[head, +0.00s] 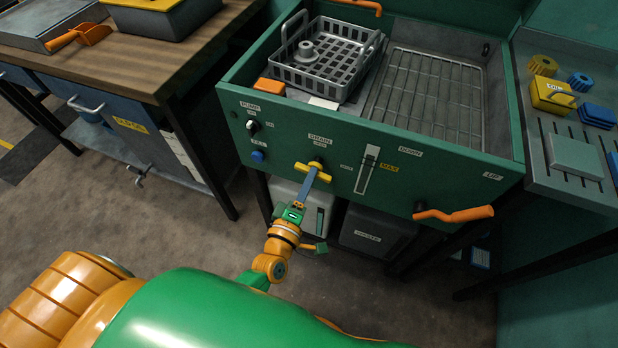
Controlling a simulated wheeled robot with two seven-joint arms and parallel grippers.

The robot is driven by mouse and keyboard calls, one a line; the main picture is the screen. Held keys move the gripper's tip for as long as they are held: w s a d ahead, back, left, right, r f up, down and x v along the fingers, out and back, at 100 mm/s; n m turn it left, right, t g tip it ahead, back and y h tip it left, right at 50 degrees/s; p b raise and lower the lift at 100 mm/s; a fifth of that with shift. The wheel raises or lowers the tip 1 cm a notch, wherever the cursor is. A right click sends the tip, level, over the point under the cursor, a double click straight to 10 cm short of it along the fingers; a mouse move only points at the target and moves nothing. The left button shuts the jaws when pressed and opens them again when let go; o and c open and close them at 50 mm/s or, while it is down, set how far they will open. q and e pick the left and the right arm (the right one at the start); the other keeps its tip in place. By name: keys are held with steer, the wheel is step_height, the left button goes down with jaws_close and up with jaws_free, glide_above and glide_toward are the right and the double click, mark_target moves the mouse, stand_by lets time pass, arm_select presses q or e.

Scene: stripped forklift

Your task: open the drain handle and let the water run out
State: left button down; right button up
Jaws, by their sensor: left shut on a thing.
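The green wash tank (262,138) has a front panel with a DRAIN label. Below that label is the yellow drain handle (323,174), a short bar that lies nearly level, tipped slightly down to the right. My left gripper (310,180) reaches up to it from below and is shut on it, hiding part of its middle. A sight gauge (367,170) with a yellow MAX label is to the right of the handle. No running water shows. My right gripper is not in view.
A grey basket (325,62) and a wire rack (430,95) sit in the tank. An orange lever (455,214) juts from the panel's right. A grey container (310,205) and a dark bin (372,234) stand beneath. A wooden bench (130,70) is at left.

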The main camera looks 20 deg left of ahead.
arm_select(q)
steer(key=shift+m+p, duration=1.3)
steer(key=shift+m, duration=6.5)
steer(key=c, duration=0.8)
jaws_free()
